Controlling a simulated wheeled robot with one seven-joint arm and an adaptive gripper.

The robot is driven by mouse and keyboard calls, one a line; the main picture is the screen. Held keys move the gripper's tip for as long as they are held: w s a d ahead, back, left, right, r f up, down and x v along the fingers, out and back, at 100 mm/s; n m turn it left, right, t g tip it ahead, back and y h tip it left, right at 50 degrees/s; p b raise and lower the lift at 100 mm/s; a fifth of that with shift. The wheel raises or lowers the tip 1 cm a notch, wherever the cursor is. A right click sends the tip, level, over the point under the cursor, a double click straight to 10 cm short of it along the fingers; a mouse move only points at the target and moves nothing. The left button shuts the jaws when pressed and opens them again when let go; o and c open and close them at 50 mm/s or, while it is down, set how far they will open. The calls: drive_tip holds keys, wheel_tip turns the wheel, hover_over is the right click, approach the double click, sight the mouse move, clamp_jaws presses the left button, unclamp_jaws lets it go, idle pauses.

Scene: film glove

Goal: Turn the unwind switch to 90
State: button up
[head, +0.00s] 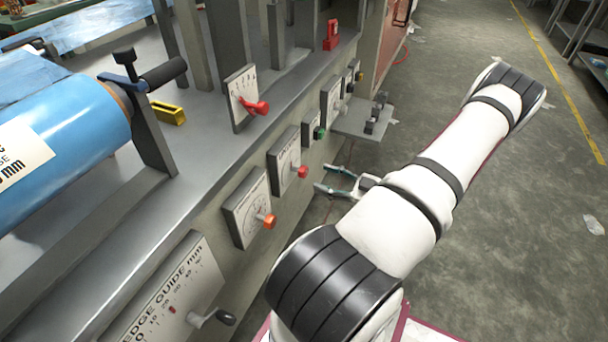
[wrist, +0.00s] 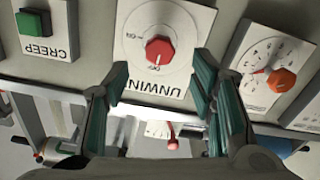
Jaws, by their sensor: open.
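The unwind switch is a red knob (wrist: 159,51) on a white panel (wrist: 180,20) lettered UNWIND, which appears upside down in the wrist view. The small dial marks are hard to read. In the head view, its red knob (head: 302,171) sits on the machine's side, between the green button and the orange knob. My gripper (head: 324,180) is open and empty in front of this panel. In the wrist view, the teal-padded fingers (wrist: 161,68) frame the knob from both sides, apart from it. Whether the tips reach the knob's depth is unclear.
A green CREEP button (wrist: 33,22) and an orange knob (wrist: 281,80) are on panels either side. A red-handled dial (head: 256,107) stands above on the machine deck. A small shelf (head: 365,123) juts out beyond.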

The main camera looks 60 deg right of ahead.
sight(306, 173)
drive_tip(key=w, duration=0.2)
drive_tip(key=w+b, duration=0.1)
drive_tip(key=w, duration=0.4)
drive_tip(key=shift+w+a, duration=0.1)
drive_tip(key=shift+a, duration=0.15)
drive_tip(key=shift+c, duration=0.2)
drive_tip(key=c, duration=1.1)
